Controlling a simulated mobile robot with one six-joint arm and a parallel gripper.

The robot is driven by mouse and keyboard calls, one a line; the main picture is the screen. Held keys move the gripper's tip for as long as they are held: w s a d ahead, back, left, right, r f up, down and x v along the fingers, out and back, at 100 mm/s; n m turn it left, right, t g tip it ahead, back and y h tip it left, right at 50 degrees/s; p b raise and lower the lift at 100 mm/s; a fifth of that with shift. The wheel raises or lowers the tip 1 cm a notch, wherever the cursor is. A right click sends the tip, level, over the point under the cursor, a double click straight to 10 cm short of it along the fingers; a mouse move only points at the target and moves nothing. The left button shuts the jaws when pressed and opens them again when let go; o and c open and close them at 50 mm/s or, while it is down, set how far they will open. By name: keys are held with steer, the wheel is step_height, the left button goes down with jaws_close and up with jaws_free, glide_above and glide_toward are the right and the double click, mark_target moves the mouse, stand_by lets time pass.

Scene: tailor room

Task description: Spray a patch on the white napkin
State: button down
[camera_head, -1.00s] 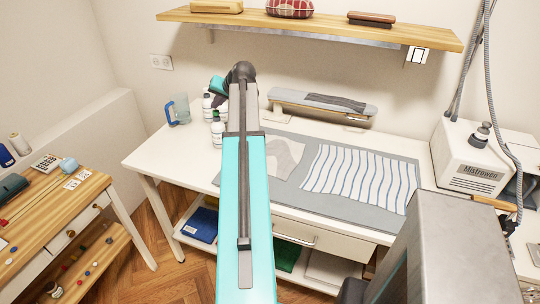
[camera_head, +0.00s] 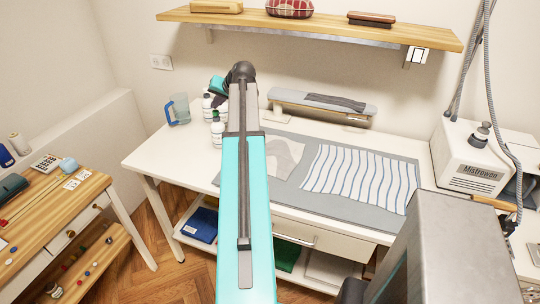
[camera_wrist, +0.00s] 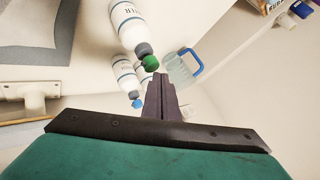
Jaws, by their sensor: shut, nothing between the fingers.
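A plain off-white cloth (camera_head: 285,154), which looks like the napkin, lies on the grey mat (camera_head: 328,207) on the white table; my arm hides its left side. White labelled bottles (camera_head: 217,134) stand at the table's left, partly behind my arm. In the wrist view, one bottle (camera_wrist: 125,20) has a green cap and another (camera_wrist: 123,72) has a blue cap. My gripper (camera_wrist: 161,78) is shut and empty, with its fingertips close to the green cap; I cannot tell whether they touch.
A striped cloth (camera_head: 360,176) lies right of the plain one. A blue-handled clear jug (camera_head: 179,109) stands left of the bottles. Behind are a small ironing board (camera_head: 320,102) and a wall shelf (camera_head: 330,24). A steam unit (camera_head: 478,165) stands at right.

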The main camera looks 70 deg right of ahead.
mark_target(217, 112)
steer(key=shift+f, duration=0.5)
stand_by(0.6)
steer(key=shift+r, duration=0.5)
stand_by(0.3)
step_height(217, 112, up, 6)
steer(key=p, duration=0.3)
stand_by(0.6)
stand_by(0.7)
